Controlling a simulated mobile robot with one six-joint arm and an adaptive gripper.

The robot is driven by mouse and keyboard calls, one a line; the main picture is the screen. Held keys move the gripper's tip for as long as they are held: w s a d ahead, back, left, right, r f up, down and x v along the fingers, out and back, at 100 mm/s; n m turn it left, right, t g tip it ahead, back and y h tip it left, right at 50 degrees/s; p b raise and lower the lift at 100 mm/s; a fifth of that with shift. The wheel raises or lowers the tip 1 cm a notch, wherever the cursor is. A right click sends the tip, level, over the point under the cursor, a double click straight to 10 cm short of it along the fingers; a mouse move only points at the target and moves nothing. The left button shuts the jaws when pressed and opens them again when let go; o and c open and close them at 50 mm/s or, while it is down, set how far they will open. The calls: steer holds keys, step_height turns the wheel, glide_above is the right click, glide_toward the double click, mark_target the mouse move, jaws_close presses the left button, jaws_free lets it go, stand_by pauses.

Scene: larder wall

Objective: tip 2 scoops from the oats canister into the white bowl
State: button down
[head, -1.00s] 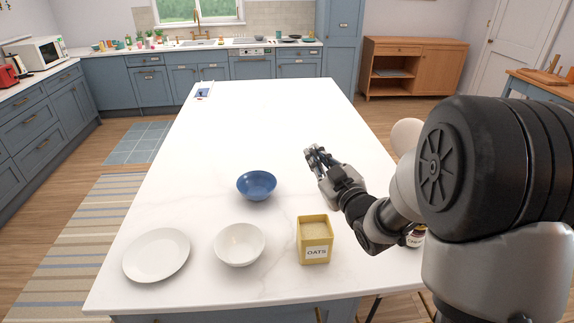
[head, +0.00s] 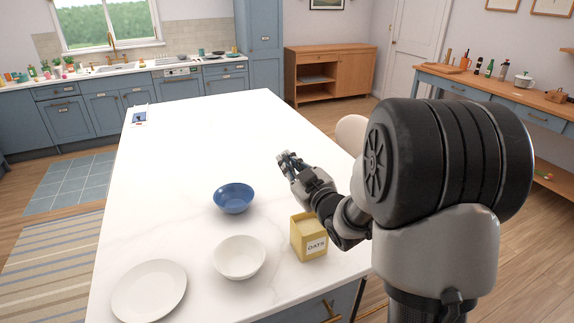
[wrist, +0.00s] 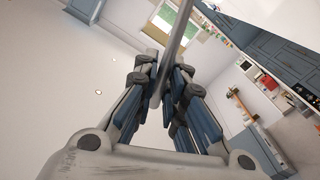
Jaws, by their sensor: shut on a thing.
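The yellow oats canister (head: 308,250), open at the top and labelled OATS, stands upright near the island's front right. The empty white bowl (head: 239,268) stands just left of it. My gripper (head: 287,160) is above the worktop, beyond the canister and right of the blue bowl. In the wrist view my gripper (wrist: 165,95) is shut on a thin grey handle (wrist: 178,35), which looks like that of a scoop. The handle runs out of the top of that view, so its far end is hidden. The canister and white bowl are not in the wrist view.
A blue bowl (head: 233,197) stands behind the white bowl. A white plate (head: 149,291) lies at the front left. A pale rounded seat (head: 352,133) shows beyond the island's right edge.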

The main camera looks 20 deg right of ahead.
steer(key=shift+b, duration=0.3)
step_height(320, 180, down, 12)
steer(key=b, duration=0.6)
stand_by(0.7)
steer(key=shift+a+f, duration=0.1)
steer(key=shift+f, duration=0.05)
stand_by(0.6)
step_height(320, 180, up, 10)
steer(key=p, duration=0.5)
stand_by(0.8)
steer(key=shift+f, duration=0.1)
stand_by(0.8)
